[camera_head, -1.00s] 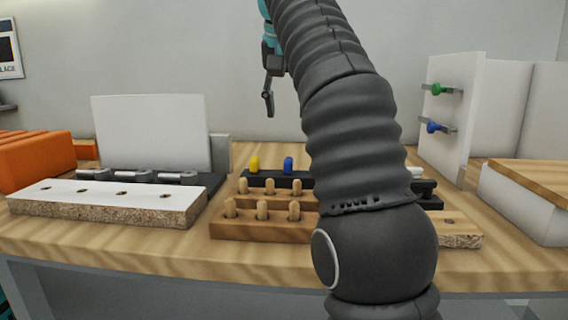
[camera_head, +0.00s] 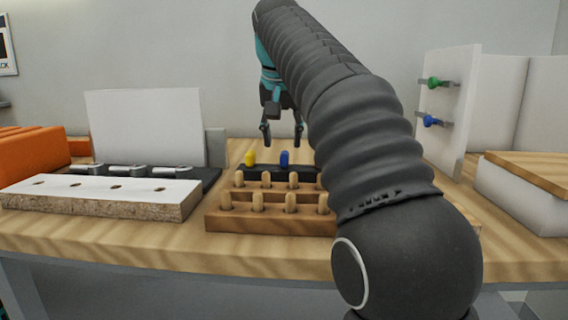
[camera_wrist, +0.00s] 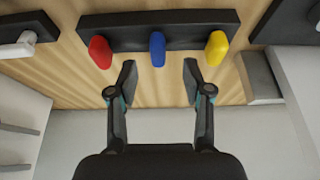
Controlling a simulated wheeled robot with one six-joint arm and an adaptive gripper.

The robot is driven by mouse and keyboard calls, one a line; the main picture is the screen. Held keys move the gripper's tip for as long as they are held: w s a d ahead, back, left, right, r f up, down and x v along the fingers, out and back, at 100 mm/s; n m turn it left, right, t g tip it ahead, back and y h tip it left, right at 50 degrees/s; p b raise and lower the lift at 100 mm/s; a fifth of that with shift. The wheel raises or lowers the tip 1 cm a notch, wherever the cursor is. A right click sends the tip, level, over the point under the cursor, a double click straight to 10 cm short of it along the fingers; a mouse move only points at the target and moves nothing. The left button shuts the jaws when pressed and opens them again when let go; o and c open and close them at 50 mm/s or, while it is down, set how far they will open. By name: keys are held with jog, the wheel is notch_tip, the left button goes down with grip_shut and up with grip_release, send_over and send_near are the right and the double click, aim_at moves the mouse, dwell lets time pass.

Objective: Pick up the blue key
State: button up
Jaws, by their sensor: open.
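The blue key (camera_head: 284,158) stands upright in a black holder (camera_head: 262,170) behind the wooden peg block. In the wrist view the blue key (camera_wrist: 157,49) sits in the middle of its holder (camera_wrist: 205,22), between a red key (camera_wrist: 100,51) and a yellow key (camera_wrist: 216,48). My gripper (camera_head: 282,142) hangs above and around the line of the blue key in the head view. In the wrist view my gripper (camera_wrist: 158,82) is open and empty, its fingertips to either side of the blue key's line and just short of it. The red key is hidden behind my arm in the head view.
A wooden block with several pegs (camera_head: 255,222) stands in front of the holder. A white-topped board with holes (camera_head: 100,190) lies to the left. A white panel (camera_head: 445,110) at the right carries a green key (camera_head: 433,83) and another blue one (camera_head: 430,121).

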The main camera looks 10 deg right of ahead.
aim_at(284, 152)
jog(key=b+x, duration=0.1)
jog(key=x, duration=0.4)
jog(key=shift+d, duration=0.15)
grip_shut()
